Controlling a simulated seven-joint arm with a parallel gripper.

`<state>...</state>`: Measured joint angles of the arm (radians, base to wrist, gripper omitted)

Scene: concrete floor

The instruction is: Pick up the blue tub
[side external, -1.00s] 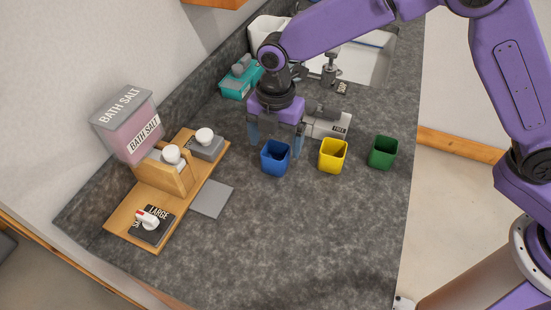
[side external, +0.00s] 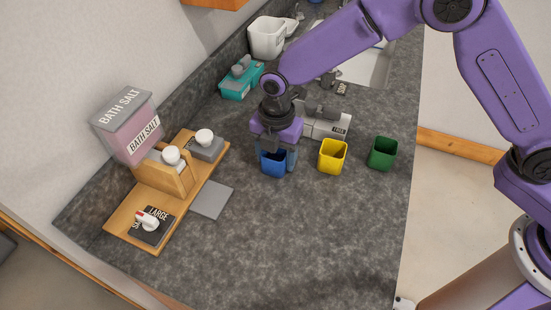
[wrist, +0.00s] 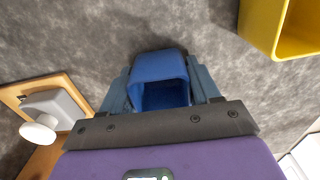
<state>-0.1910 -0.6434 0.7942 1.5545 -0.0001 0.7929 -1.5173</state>
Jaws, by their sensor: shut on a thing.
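The blue tub (side external: 273,168) stands upright on the grey counter, left of the yellow tub. My gripper (side external: 276,158) is over it, pointing down, with its fingers on either side of the tub. In the wrist view the blue tub (wrist: 160,78) sits between the two blue-grey fingers, its open mouth facing the camera. My gripper (wrist: 162,92) is shut on it. The far side of the tub is partly hidden by the gripper in the side view. The tub's base appears to be at the counter; I cannot tell any gap.
A yellow tub (side external: 332,157) and a green tub (side external: 382,153) stand to the right. A grey box (side external: 325,124) is close behind my gripper. A wooden stand (side external: 190,178) with white knobs and a grey square plate (side external: 211,200) lie left. The front counter is clear.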

